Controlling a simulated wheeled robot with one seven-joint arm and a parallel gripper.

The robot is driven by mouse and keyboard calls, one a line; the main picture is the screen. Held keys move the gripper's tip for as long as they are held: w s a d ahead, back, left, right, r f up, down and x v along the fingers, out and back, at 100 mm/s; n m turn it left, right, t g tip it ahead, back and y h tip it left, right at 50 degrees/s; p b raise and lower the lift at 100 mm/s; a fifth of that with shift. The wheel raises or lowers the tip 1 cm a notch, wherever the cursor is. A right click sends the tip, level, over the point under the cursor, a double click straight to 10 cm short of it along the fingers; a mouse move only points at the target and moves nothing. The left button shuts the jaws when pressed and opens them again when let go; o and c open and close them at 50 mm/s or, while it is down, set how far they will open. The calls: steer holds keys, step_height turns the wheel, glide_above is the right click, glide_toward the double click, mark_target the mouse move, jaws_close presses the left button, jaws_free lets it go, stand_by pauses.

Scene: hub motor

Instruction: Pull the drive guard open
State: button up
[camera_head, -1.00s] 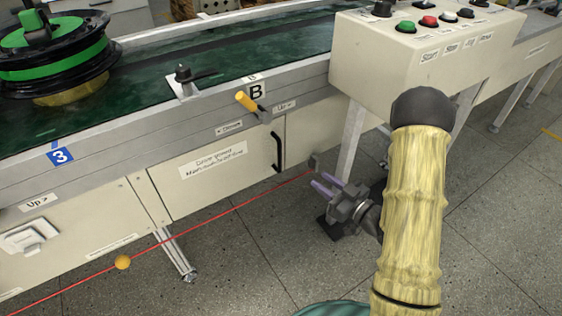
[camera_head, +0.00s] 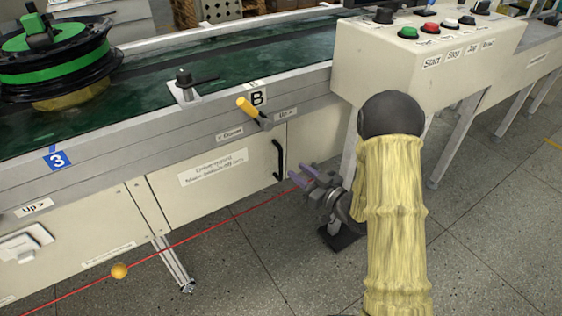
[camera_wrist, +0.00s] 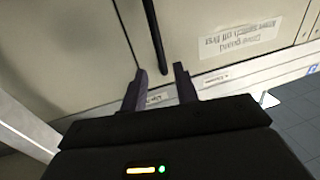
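The drive guard (camera_head: 225,185) is a cream panel on the conveyor's side, closed flush, with a printed label and a black vertical bar handle (camera_head: 279,160) at its right edge. My gripper (camera_head: 298,177) is open and empty, its purple fingers pointing at the handle from just right of and below it. In the wrist view the handle (camera_wrist: 155,38) stands beyond the two fingertips, about in line with the gap between them (camera_wrist: 160,72). I cannot tell the exact distance; the fingers do not appear to touch it.
A yellow-handled lever (camera_head: 248,107) sticks out above the guard. The control box (camera_head: 385,60) with several buttons stands at the right, its leg close to my arm. A red line with an orange ball (camera_head: 119,271) crosses in front. A spool (camera_head: 60,65) sits on the conveyor.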

steer(key=b, duration=0.2)
glide_above(281, 178)
steer(key=shift+w+a, duration=0.1)
steer(key=shift+w, duration=0.3)
jaws_close()
